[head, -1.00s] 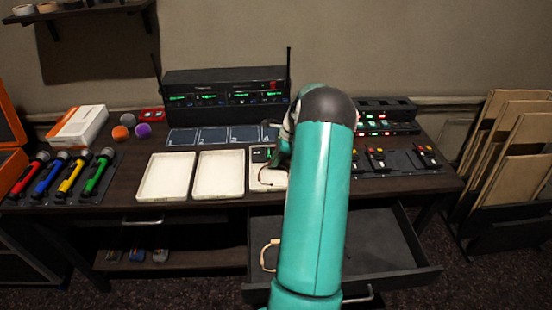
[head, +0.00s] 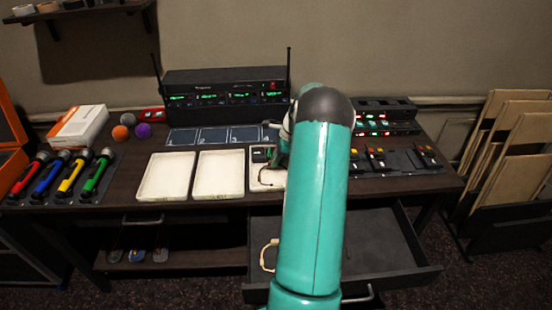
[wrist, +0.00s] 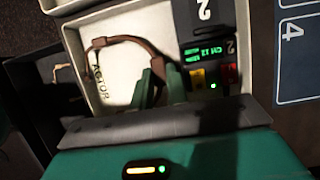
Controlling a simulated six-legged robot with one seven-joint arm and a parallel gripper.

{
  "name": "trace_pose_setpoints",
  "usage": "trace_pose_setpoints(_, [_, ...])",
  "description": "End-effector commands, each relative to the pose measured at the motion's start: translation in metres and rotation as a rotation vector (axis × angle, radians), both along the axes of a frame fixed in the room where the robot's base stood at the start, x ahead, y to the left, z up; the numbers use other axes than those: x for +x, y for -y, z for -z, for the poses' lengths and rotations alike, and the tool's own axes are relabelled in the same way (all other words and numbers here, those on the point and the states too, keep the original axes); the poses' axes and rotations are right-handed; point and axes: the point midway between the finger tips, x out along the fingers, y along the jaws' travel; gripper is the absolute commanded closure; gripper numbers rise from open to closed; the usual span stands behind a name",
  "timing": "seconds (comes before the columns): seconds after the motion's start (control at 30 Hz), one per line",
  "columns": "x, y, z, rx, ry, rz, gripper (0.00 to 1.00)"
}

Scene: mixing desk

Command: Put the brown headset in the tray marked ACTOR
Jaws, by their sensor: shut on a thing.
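The brown headset (wrist: 120,42) curves over the white tray marked ACTOR (wrist: 115,90) in the wrist view. My gripper (wrist: 159,82) is shut on one end of the headset, its green fingertips over the tray. I cannot tell whether the headset touches the tray floor. A black pack marked 2 (wrist: 210,55), with a green lit screen, lies in the same tray beside the headset. In the head view the tray (head: 254,180) is the rightmost of the white trays, and my arm partly hides it and my gripper (head: 282,158).
Two empty white trays (head: 166,177) (head: 219,175) stand to the left. An open drawer (head: 390,245) below holds a beige headset (head: 268,255). A receiver rack (head: 225,95) stands behind, coloured microphones (head: 70,172) at left, and black packs (head: 395,160) at right.

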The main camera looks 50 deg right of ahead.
Motion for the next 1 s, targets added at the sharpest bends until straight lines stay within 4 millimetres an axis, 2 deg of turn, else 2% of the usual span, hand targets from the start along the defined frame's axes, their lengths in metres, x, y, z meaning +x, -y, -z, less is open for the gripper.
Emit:
trace_pose_setpoints(0.5, [0.0005, -0.0006, 0.0111, 0.001, -0.001, 0.000, 1.00])
trace_pose_setpoints(0.97, [0.0004, -0.0003, 0.0114, 0.000, 0.000, 0.000, 1.00])
trace_pose_setpoints(1.0, [0.0004, -0.0003, 0.0114, 0.000, 0.000, 0.000, 0.83])
